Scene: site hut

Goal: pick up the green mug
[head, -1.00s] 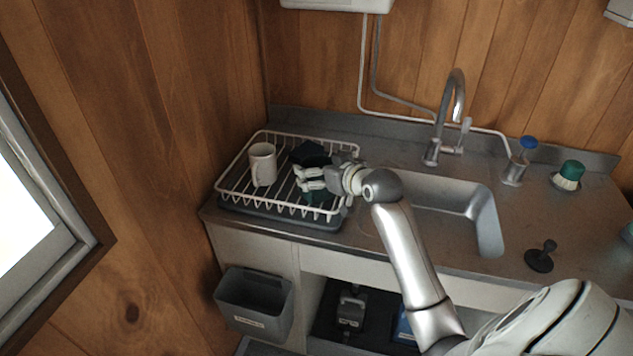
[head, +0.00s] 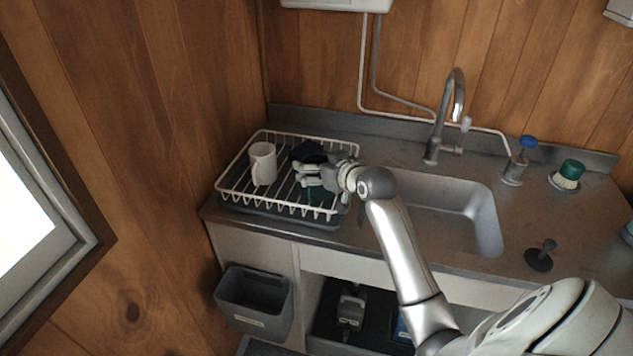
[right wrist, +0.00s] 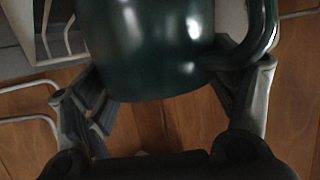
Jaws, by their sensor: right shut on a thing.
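The green mug fills the upper middle of the right wrist view (right wrist: 150,50), dark and glossy, with its handle on the right. My right gripper (head: 303,176) is at the right side of the dish rack (head: 232,203). In the right wrist view its two fingers (right wrist: 165,95) are on either side of the mug, shut on it. My left gripper is not in view.
A white mug (head: 263,164) stands in the rack's left part. A dark item (head: 309,152) lies behind my gripper. The sink (head: 455,205) and tap (head: 452,115) are to the right. A grey bin (head: 254,300) hangs below the rack. A wooden wall is close on the left.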

